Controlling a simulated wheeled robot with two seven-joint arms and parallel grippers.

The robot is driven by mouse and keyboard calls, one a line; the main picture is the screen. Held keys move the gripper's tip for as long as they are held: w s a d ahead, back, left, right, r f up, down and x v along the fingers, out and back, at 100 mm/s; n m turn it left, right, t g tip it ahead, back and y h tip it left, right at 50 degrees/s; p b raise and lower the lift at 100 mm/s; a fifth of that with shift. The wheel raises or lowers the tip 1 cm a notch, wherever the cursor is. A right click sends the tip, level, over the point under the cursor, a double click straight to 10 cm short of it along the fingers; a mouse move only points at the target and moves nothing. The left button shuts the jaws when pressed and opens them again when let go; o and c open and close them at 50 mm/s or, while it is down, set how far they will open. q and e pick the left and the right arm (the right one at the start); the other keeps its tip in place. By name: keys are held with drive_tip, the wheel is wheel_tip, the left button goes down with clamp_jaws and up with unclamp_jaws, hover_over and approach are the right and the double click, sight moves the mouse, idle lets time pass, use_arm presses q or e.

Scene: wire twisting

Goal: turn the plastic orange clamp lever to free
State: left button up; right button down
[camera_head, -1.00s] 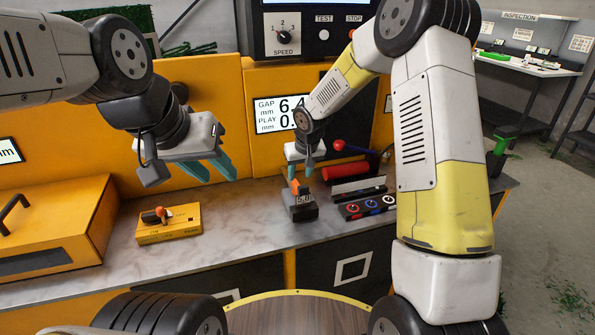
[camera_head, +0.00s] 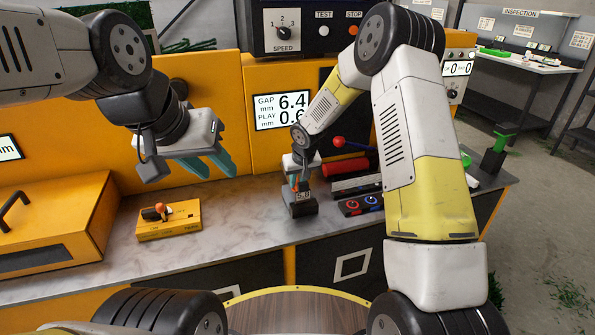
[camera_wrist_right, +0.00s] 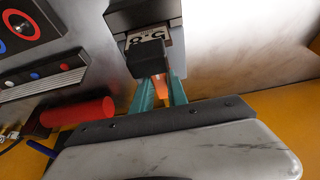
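My right gripper (camera_head: 296,180) points down over the block, at the lever. In the right wrist view its teal fingers (camera_wrist_right: 161,84) stand on either side of a bit of orange, just in front of a dark part of the block (camera_wrist_right: 148,57). Whether they press on the lever is hidden. My left gripper (camera_head: 215,165) is open and empty above the bench to the left.
A yellow box with an orange-tipped switch (camera_head: 168,222) lies on the bench at left. A red cylinder (camera_head: 345,167) and a panel with ringed buttons (camera_head: 360,205) are right of the block. The display (camera_head: 282,109) reads gap 6.4, play 0.6. Bench between box and block is clear.

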idle(0.4)
drive_tip(key=n, duration=0.2)
drive_tip(key=n+y, duration=0.1)
drive_tip(key=shift+d+n+g, duration=0.2)
drive_tip(key=shift+n+g, duration=0.2)
drive_tip(key=n, duration=0.2)
drive_tip(key=n+g+y, duration=0.1)
drive_tip(key=n, duration=0.1)
drive_tip(key=shift+w+n+y, duration=0.15)
drive_tip(key=shift+n+y, duration=0.15)
drive_tip(key=n+g, duration=0.1)
drive_tip(key=n, duration=0.3)
drive_tip(key=shift+w+n+g+y, duration=0.1)
drive_tip(key=shift+n+g+y, duration=0.2)
drive_tip(key=shift+g, duration=0.1)
drive_tip(key=shift+w+n+g, duration=0.1)
drive_tip(key=shift+n+g, duration=0.4)
drive_tip(key=shift+n, duration=0.75)
drive_tip(key=shift+w+n+g, duration=0.1)
drive_tip(key=shift+n+g, duration=0.4)
drive_tip(key=shift+n, duration=0.75)
drive_tip(key=c, duration=1.3)
unclamp_jaws()
drive_tip(key=shift+s, duration=0.1)
drive_tip(key=v, duration=0.7)
drive_tip(key=shift+r, duration=0.4)
